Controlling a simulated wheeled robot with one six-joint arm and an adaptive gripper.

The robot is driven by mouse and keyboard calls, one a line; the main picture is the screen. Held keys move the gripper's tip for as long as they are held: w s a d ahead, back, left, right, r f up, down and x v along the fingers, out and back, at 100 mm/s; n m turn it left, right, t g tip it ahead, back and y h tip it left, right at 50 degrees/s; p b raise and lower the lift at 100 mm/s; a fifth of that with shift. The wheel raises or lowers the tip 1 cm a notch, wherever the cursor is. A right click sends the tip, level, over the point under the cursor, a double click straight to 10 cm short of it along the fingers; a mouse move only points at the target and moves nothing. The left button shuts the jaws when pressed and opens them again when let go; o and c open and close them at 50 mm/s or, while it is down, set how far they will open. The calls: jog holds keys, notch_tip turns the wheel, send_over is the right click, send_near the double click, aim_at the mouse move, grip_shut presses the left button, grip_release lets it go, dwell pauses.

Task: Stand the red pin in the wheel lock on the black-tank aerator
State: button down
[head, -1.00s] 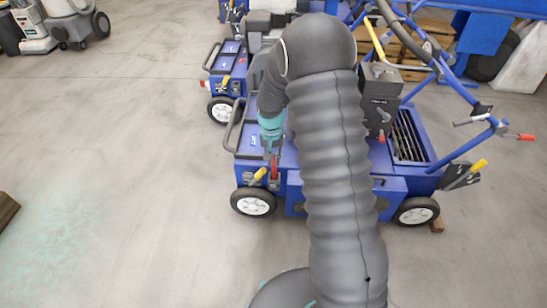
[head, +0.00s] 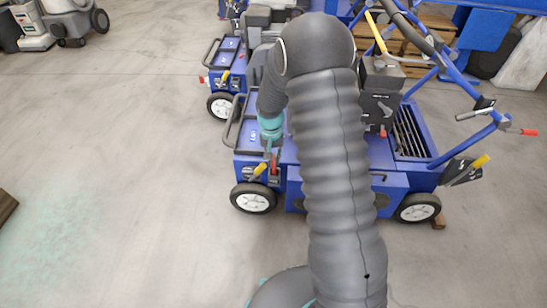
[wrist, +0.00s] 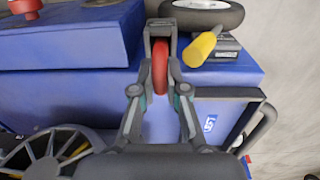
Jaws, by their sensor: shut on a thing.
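My gripper (wrist: 160,62) is shut on the red pin (wrist: 160,66), which shows as a rounded red piece between the fingers. A dark bracket (wrist: 228,50) with a yellow handle (wrist: 200,48) is beside the pin, near a front wheel (wrist: 205,12). The yellow handle also shows in the head view (head: 261,169). The pin's lower end and any socket under it are hidden.
A second blue aerator (head: 228,78) stands close behind. The near aerator's black front bar (head: 232,120) is close to my wrist. My arm hides its middle. Open concrete floor (head: 120,170) lies to the left.

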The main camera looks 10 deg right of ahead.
jog(key=c, duration=1.1)
grip_release()
jog(key=shift+r, duration=0.1)
jog(key=r, duration=1.2)
jog(key=shift+a, duration=0.25)
jog(key=shift+s+d+r+n+t+y+p, duration=0.1)
jog(key=shift+s+r+n+t+p, duration=0.45)
jog(key=shift+s+r, duration=3.65)
jog(key=shift+s+d+r+n+t+y+p, duration=0.15)
jog(key=shift+s+r+n+t, duration=1.15)
jog(key=shift+s, duration=4.7)
jog(key=shift+s+d+r+m+t+y+p, duration=0.2)
jog(key=shift+s+r+t, duration=0.85)
jog(key=shift+s+r, duration=3.7)
